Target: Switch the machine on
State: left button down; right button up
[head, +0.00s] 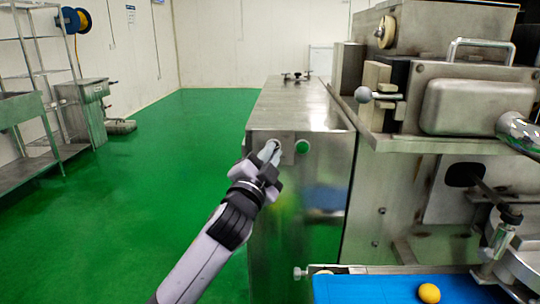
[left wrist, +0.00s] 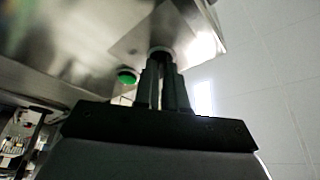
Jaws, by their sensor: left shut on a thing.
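The steel encrusting machine (head: 325,170) stands at centre and right. On the upper front panel of its left cabinet, a green button (head: 302,146) sits to the right of my left gripper (head: 270,152). The green button also shows in the left wrist view (left wrist: 127,76), left of the fingers. My left gripper's fingertips reach the panel and are shut on a round dark switch knob (left wrist: 160,52), seen at the fingertips in the left wrist view. The fingers hide most of the knob, so its turned position cannot be told. My right gripper is not in view.
A blue conveyor belt (head: 375,290) with a yellow-orange ball (head: 429,293) lies at the bottom right. Metal shelving (head: 40,90) stands at the far left. The green floor (head: 165,180) left of the cabinet is clear.

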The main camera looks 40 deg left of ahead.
pick_arm(q)
jog(key=shift+r+m+g+h+p, duration=0.2)
jog(key=shift+m+g+p, duration=1.15)
jog(key=shift+m, duration=1.4)
jog(key=shift+r+m+g+h+p, duration=0.15)
jog(key=shift+m+g+p, duration=0.55)
jog(key=shift+m+p, duration=1.65)
jog(key=shift+r+m+g+h+p, duration=0.2)
jog(key=shift+m+g+p, duration=1)
jog(key=shift+m, duration=1.9)
jog(key=c, duration=1.2)
grip_release()
jog(key=shift+s, duration=0.1)
